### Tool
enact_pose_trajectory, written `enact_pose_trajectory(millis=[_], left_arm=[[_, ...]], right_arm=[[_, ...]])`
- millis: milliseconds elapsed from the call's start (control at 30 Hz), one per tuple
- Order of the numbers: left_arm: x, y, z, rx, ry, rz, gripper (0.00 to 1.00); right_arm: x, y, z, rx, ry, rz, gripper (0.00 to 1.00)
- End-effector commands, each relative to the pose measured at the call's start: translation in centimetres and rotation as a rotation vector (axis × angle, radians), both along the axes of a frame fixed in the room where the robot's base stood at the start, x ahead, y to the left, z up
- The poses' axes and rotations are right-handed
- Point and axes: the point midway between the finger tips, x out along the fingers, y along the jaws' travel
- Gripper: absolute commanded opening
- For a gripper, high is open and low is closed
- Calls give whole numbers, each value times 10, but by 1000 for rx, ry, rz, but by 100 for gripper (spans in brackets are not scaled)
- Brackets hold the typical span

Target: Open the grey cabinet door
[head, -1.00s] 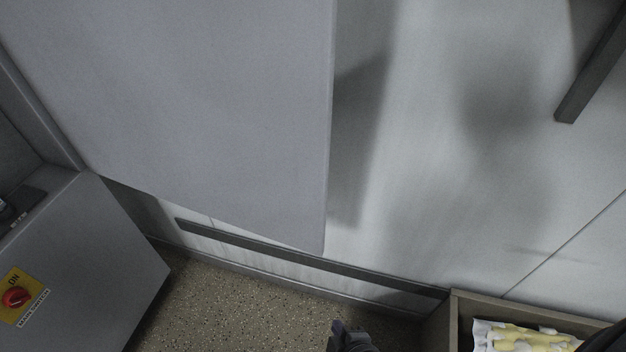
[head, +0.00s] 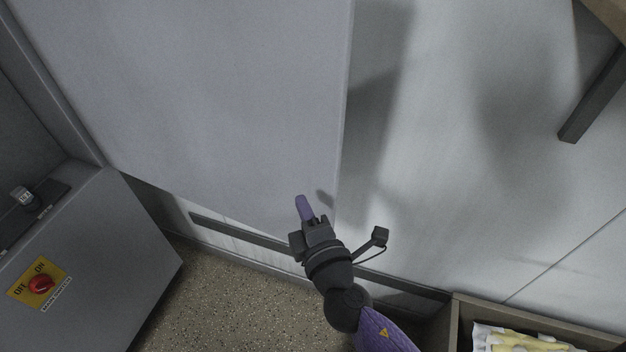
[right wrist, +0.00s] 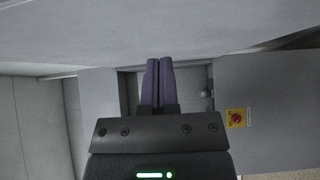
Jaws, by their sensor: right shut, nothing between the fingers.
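The grey cabinet door (head: 200,90) is a large plain panel standing out from the cabinet in the head view, swung open. Its free edge is at the right and casts a shadow on the wall. The grey cabinet body (head: 90,240) is at the lower left. My right gripper (head: 304,203) is in front of the door's lower part, near its free edge, with its purple fingers shut and empty. Whether it touches the door I cannot tell. In the right wrist view the shut fingers (right wrist: 158,80) point toward the cabinet's opening. My left gripper is not in view.
A wooden box (head: 455,325) with a yellow and white packet (head: 520,340) stands at the lower right. A dark bar (head: 592,95) juts in at the upper right. Speckled floor shows below.

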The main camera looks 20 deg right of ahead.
Motion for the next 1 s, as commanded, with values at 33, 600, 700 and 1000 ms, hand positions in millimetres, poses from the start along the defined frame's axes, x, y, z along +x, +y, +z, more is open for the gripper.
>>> enact_pose_trajectory(millis=[33,600,700,1000], left_arm=[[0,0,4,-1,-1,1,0],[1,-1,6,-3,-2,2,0],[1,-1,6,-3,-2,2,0],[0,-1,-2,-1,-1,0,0]], right_arm=[[10,1,3,0,-2,0,0],[38,-25,-1,1,1,0,0],[39,-25,-1,0,1,0,0],[80,-57,-3,-4,2,2,0]])
